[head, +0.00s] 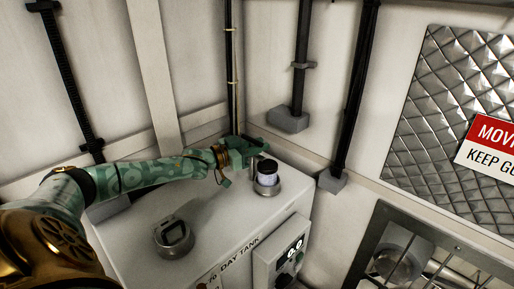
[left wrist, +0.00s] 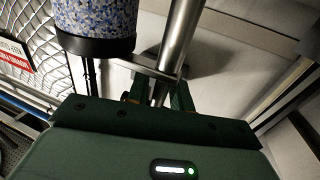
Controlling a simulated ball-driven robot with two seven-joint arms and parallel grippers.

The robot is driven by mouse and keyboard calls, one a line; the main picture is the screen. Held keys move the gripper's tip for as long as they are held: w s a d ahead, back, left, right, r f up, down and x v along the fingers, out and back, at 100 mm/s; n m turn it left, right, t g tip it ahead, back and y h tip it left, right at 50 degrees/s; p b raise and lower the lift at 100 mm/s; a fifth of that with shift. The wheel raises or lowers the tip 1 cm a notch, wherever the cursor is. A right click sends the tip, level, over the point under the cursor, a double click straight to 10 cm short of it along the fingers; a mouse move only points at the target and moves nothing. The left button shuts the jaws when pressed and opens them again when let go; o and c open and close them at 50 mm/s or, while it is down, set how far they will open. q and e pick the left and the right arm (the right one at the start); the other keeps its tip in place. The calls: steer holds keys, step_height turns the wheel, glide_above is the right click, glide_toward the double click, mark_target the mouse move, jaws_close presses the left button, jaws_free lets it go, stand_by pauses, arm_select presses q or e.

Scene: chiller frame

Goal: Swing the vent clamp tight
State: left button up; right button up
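The vent (head: 266,172) is a short upright cylinder with a dark cap and pale body, set in a grey collar on the white day tank (head: 222,222). My left gripper (head: 249,150) is just left of and behind it. In the left wrist view a blue speckled cylinder with a dark lower band (left wrist: 95,22) shows at upper left. A flat metal bar (left wrist: 143,68) runs from near it across the fingertips, and a shiny metal rod (left wrist: 181,42) rises beyond. The fingers of my left gripper (left wrist: 160,92) stand apart; contact with the bar is unclear. My right gripper is not seen.
A grey round fitting with a raised loop (head: 174,236) stands on the tank top at front left. A control box (head: 284,250) hangs on the tank's front. Dark pipes (head: 300,65) run down the walls behind. A barred opening (head: 430,255) lies at lower right.

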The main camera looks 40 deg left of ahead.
arm_select(q)
steer(key=shift+o, duration=0.5)
steer(key=shift+f, duration=0.1)
steer(key=p+v, duration=0.5)
steer(key=v, duration=1.1)
steer(key=shift+p, duration=0.4)
steer(key=shift+s, duration=0.1)
